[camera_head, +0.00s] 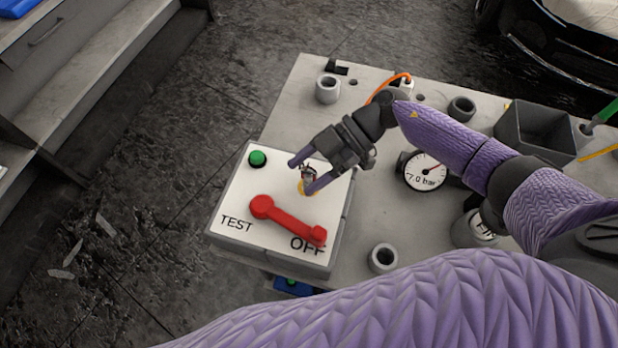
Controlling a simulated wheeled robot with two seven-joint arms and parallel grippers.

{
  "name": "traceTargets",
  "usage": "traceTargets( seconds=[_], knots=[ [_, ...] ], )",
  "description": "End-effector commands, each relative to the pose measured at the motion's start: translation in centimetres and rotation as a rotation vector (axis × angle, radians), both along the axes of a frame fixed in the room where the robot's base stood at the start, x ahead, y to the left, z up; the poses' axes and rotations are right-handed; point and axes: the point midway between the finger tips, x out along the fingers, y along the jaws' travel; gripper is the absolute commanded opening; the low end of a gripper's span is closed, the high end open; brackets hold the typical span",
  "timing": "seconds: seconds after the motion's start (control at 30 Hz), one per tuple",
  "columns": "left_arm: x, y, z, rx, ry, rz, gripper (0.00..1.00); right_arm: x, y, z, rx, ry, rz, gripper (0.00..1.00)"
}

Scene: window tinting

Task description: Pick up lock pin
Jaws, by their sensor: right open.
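A white control panel (238,200) carries a red lever handle (288,220), a green button (257,158) and the words TEST and OFF. My right gripper (299,177) is over the panel's upper right part, with its two purple fingers apart. A small dark metallic piece (309,173), which may be the lock pin, shows between the fingers, just above a yellow spot on the panel. The lower finger partly hides it, and I cannot tell whether a finger touches it. My left gripper is not in view.
The grey bench top (345,235) holds a pressure gauge (425,171), a grey bin (536,133) and grey cylindrical holders (382,258). An orange hose (388,80) curves behind my right wrist. Grey steps or shelving stand at left beyond dark floor.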

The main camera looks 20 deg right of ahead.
Motion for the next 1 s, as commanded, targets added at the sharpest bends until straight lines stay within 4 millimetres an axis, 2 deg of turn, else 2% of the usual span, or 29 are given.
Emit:
traceTargets(
  seconds=[0.13, 0.47, 0.83, 0.93, 1.0],
  knots=[
    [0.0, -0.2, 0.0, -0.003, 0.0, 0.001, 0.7, 0.0, 0.0, 0.0, 0.0, 0.0, 0.0, 0.7],
    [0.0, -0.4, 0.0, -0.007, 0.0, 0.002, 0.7, 0.0, -0.1, 0.0, 0.0, 0.0, -0.001, 0.0],
    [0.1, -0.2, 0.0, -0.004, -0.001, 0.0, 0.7, 0.0, -0.1, 0.1, 0.001, 0.0, -0.001, 0.0],
    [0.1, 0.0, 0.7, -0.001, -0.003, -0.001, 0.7, 0.1, -0.1, 1.6, 0.002, -0.003, 0.0, 0.0],
    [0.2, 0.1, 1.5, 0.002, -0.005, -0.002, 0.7, 0.1, -0.1, 3.5, 0.001, -0.005, 0.001, 0.0]
  ],
)
